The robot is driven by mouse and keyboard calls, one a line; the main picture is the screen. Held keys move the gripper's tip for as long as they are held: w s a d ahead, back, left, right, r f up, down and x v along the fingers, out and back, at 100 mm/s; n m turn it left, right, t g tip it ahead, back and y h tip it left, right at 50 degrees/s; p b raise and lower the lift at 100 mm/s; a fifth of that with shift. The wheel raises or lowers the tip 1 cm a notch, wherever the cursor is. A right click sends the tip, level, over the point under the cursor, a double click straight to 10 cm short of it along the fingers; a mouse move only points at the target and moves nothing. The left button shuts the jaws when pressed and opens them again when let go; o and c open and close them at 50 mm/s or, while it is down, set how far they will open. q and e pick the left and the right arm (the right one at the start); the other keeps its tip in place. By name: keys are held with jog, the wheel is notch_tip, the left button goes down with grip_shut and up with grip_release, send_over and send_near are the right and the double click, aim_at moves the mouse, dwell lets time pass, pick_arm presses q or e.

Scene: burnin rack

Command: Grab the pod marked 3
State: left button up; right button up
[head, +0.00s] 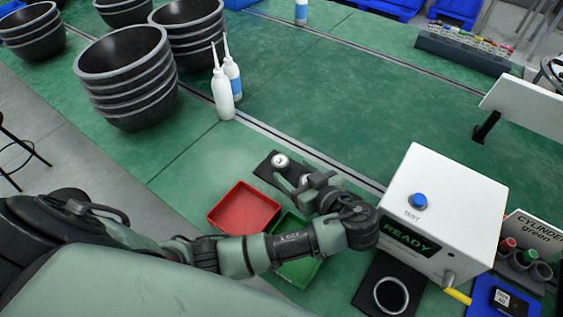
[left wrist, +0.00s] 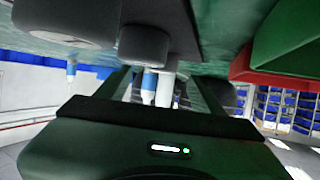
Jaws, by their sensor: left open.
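A small round pod (head: 281,161) with a pale top stands on a dark strip (head: 264,172) in the head view. The mark on its top is too small to read surely. My left gripper (head: 302,183) is open over the same strip, just right of and nearer than that pod. Its fingers partly hide a second pale-topped piece between them. In the left wrist view, one grey pod (left wrist: 145,45) shows at the fingertips of my left gripper (left wrist: 150,82), and another grey pod (left wrist: 62,24) is off to the left. My right gripper is not in view.
A red tray (head: 243,208) and a green tray (head: 300,270) lie near my left arm. A white tester box (head: 440,215) reading READY stands to the right. White bottles (head: 222,95) and stacked black bowls (head: 128,80) stand behind.

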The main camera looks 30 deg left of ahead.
aim_at(282, 162)
pick_arm(q)
jog(key=x, duration=0.1)
jog(key=p+x, duration=0.1)
jog(key=x, duration=0.2)
jog(key=shift+a+r, duration=0.1)
jog(key=shift+a, duration=0.4)
jog(key=shift+w+a+f+p, duration=0.2)
jog(key=shift+a+f+p, duration=0.05)
jog(key=shift+a+p, duration=0.05)
jog(key=c, duration=1.4)
